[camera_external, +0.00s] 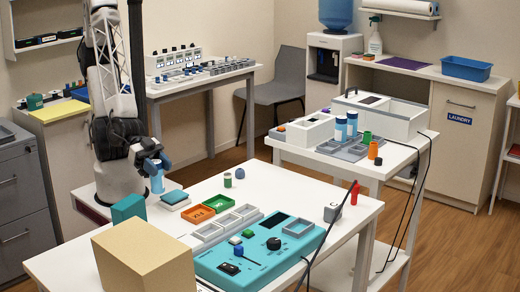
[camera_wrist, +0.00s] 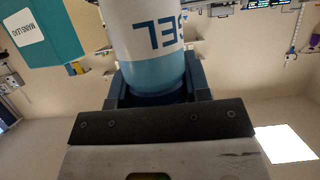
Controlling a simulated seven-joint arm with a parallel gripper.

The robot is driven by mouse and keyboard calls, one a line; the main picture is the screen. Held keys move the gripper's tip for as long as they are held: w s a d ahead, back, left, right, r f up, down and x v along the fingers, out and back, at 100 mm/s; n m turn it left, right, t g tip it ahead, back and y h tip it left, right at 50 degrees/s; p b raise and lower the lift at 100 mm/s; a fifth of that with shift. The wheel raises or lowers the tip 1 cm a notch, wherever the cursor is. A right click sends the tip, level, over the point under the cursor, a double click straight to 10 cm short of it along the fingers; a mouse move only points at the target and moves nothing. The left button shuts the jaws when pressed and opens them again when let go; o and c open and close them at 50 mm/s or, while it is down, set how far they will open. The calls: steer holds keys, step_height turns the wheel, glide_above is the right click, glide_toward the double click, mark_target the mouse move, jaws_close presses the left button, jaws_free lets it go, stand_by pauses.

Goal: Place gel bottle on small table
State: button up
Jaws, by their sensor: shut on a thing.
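The gel bottle (camera_wrist: 150,40) is white above and blue below, with upside-down "GEL" lettering in the wrist view. My gripper (camera_wrist: 157,92) is shut on it. In the external view my gripper (camera_external: 155,163) holds the bottle (camera_external: 157,184) roughly upright near my base, left of the front white table. Whether it touches anything below is unclear. Two white tables show: a large front one (camera_external: 290,180) and a smaller-looking one (camera_external: 290,150) behind it at right. I cannot tell which is the small table.
The front table holds a teal device (camera_external: 265,255), grey trays, orange and green trays, a cardboard box (camera_external: 145,258) and a teal box (camera_external: 128,208). The right table carries a white case (camera_external: 385,115), blue-white bottles (camera_external: 341,129) and cables. Bare tabletop shows around the small green can (camera_external: 227,180).

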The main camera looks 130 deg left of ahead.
steer(key=w+d+f, duration=0.1)
steer(key=w+d, duration=0.2)
steer(key=w, duration=1.2)
steer(key=shift+w+f, duration=0.15)
steer(key=shift+f, duration=0.05)
stand_by(0.3)
steer(key=shift+f, duration=0.1)
steer(key=shift+f, duration=1.65)
steer(key=shift+f, duration=0.15)
steer(key=o, duration=1)
steer(key=shift+r, duration=0.2)
steer(key=shift+v, duration=6.05)
